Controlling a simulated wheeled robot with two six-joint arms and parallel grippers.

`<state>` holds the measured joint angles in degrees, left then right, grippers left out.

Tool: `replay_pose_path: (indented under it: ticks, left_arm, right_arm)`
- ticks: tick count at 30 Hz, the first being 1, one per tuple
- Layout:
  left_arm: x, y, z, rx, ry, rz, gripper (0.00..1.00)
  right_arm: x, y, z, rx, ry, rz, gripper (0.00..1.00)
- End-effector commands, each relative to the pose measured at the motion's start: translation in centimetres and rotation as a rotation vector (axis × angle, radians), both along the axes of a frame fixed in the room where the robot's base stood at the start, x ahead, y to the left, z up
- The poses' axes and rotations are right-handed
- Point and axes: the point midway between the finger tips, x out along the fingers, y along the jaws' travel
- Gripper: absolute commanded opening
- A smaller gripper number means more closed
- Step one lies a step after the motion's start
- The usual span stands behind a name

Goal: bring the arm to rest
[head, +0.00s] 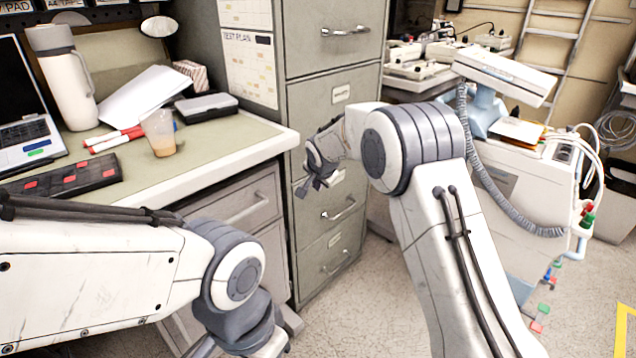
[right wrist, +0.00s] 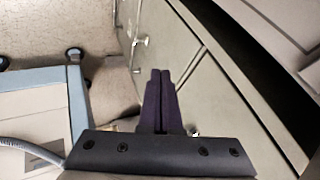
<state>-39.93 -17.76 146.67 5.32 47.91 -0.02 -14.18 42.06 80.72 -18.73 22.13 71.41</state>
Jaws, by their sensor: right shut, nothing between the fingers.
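My right gripper (head: 318,182) is in front of the grey filing cabinet (head: 335,110) in the head view, at the end of my bent right arm. In the right wrist view its two dark fingers (right wrist: 160,75) lie side by side, shut, with nothing between them. Drawer fronts and handles show beyond the fingers there. My left arm comes in from the left over the front of the desk and bends down at the bottom edge. Its gripper is out of the frame.
The desk (head: 225,146) holds a laptop (head: 28,135), a white flask (head: 62,75), a cup (head: 159,133) and markers (head: 115,138). A white medical cart (head: 525,185) with a coiled hose stands right of my right arm. Bare floor (head: 372,290) lies between the arms.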

Motion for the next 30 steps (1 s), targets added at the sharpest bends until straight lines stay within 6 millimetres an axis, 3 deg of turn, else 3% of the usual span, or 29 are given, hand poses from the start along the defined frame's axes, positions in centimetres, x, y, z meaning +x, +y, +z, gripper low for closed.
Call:
replay_pose_path:
  ticks: [5, 8, 11, 15, 18, 21, 30]
  left_arm:
    - [0.0, 0.0, 0.1, 0.000, 0.000, 0.000, 0.39]
    - [0.0, 0.0, 0.1, 0.000, 0.000, 0.000, 0.39]
    - [0.0, 0.0, 0.1, 0.000, 0.000, 0.000, 0.39]
    - [0.0, 0.0, 0.1, 0.000, 0.000, 0.000, 0.39]
    - [0.0, 0.0, 0.1, 0.000, 0.000, 0.000, 0.39]
    - [0.0, 0.0, 0.1, 0.000, 0.000, 0.000, 0.39]
    - [0.0, 0.0, 0.1, 0.000, 0.000, 0.000, 0.39]
  right_arm:
    - [-1.5, 0.6, 1.2, -0.011, 0.009, 0.024, 0.00]
    - [-4.6, 2.1, 2.4, -0.051, 0.047, 0.107, 0.00]
    - [-10.5, 3.9, 3.9, -0.122, 0.113, 0.259, 0.00]
    - [-21.2, 5.4, 5.3, -0.226, 0.223, 0.534, 0.00]
    - [-28.5, 5.3, 5.5, -0.284, 0.291, 0.728, 0.00]
    - [-34.6, 4.6, 5.3, -0.324, 0.345, 0.898, 0.00]
    - [-48.2, 1.0, 3.6, -0.384, 0.446, 1.307, 0.00]
